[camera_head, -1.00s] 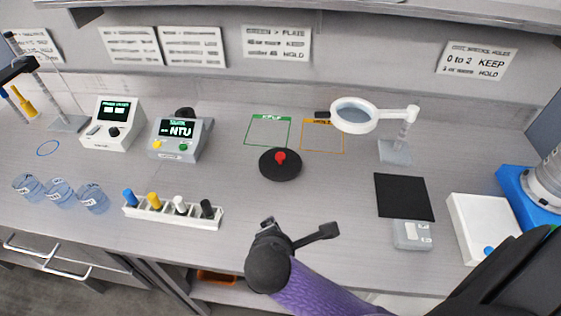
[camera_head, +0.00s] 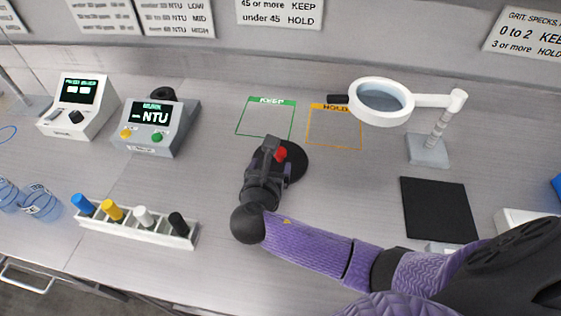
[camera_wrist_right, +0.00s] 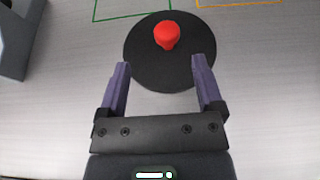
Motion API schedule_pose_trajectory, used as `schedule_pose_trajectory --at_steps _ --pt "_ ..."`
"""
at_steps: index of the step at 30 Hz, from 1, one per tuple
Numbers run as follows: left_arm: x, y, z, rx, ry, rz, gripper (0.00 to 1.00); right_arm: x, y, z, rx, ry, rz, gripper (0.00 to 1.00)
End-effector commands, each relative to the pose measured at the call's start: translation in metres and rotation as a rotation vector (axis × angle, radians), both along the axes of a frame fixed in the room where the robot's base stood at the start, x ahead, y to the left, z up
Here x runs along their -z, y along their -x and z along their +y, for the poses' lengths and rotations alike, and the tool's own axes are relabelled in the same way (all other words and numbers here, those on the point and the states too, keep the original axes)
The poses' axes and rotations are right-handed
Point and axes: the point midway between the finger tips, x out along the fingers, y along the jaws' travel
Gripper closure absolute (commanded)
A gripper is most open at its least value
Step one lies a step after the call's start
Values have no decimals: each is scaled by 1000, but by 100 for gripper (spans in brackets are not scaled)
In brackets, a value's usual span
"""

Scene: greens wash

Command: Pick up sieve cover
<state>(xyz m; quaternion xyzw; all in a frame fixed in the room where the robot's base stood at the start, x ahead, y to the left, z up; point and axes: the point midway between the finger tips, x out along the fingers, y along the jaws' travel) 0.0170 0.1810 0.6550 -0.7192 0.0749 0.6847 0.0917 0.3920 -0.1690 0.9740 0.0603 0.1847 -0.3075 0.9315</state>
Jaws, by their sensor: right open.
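The sieve cover (camera_head: 296,164) is a flat black disc with a red knob (camera_head: 280,154), lying on the counter just in front of the green and orange outlines. In the right wrist view, the cover (camera_wrist_right: 143,66) and its red knob (camera_wrist_right: 167,37) show whole beyond the fingers. My right gripper (camera_head: 276,160) is open and empty. Its purple fingertips (camera_wrist_right: 162,62) reach over the cover's near edge, one on each side, with the knob ahead of them and centred in the gap. In the head view the gripper hides the cover's left part. My left gripper is not in view.
Behind the cover are the green KEEP outline (camera_head: 266,118) and orange HOLD outline (camera_head: 334,127). A magnifier (camera_head: 381,101) on a stand is at right, above a black mat (camera_head: 439,209). An NTU meter (camera_head: 155,126) and a rack of coloured caps (camera_head: 137,222) are at left.

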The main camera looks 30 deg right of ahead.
Motion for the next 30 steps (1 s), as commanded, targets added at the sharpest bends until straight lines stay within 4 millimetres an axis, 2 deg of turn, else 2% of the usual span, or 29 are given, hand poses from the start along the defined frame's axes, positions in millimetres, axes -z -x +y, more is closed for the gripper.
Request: schedule_pose_trajectory --at_steps 10,13,19,30 --pt "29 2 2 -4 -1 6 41 28 -40 -40 3 0 1 15" --pt "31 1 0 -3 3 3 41 29 -46 -45 1 -2 1 15" --pt "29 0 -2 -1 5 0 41 28 -47 -45 1 -3 1 17" --pt "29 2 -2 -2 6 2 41 28 -47 -45 0 -2 1 95"
